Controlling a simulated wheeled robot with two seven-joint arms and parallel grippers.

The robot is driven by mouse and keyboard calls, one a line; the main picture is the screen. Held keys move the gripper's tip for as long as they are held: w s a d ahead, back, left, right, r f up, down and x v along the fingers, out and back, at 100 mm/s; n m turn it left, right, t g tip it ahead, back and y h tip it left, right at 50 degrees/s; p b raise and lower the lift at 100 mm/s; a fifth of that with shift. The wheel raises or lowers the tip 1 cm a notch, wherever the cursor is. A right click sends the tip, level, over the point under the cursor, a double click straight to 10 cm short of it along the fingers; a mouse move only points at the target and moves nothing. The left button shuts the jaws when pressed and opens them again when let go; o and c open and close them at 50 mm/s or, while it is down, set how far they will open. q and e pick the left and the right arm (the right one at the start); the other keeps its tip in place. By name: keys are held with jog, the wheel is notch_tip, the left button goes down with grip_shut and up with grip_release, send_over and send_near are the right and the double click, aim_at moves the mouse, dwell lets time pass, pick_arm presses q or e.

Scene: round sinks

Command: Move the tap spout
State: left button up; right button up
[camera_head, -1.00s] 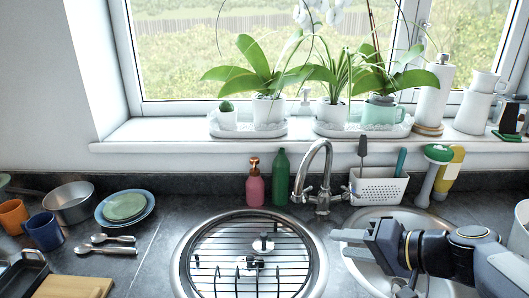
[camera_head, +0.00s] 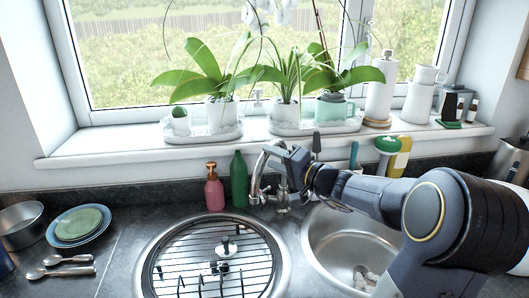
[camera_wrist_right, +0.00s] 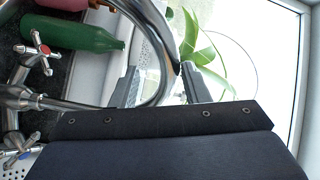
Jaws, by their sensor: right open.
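The chrome tap has a curved spout (camera_head: 257,172) and stands behind and between the two round sinks. My right gripper (camera_head: 272,160) reaches in from the right and is at the upper part of the spout, partly hiding its arch. In the right wrist view, the fingers of my right gripper (camera_wrist_right: 163,84) are open, one on each side of the curved spout (camera_wrist_right: 160,88). I cannot tell whether either finger touches it. The tap's cross handle (camera_wrist_right: 38,50) with a red mark shows at left. My left gripper is out of view.
A pink soap bottle (camera_head: 214,188) and a green bottle (camera_head: 239,180) stand just left of the tap. The left sink (camera_head: 146,262) holds a wire rack. The right sink (camera_head: 330,237) lies below my arm. Potted orchids line the windowsill (camera_head: 110,147) behind.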

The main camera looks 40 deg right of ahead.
jog(key=shift+w+a, duration=0.2)
jog(key=shift+w, duration=1.05)
grip_shut()
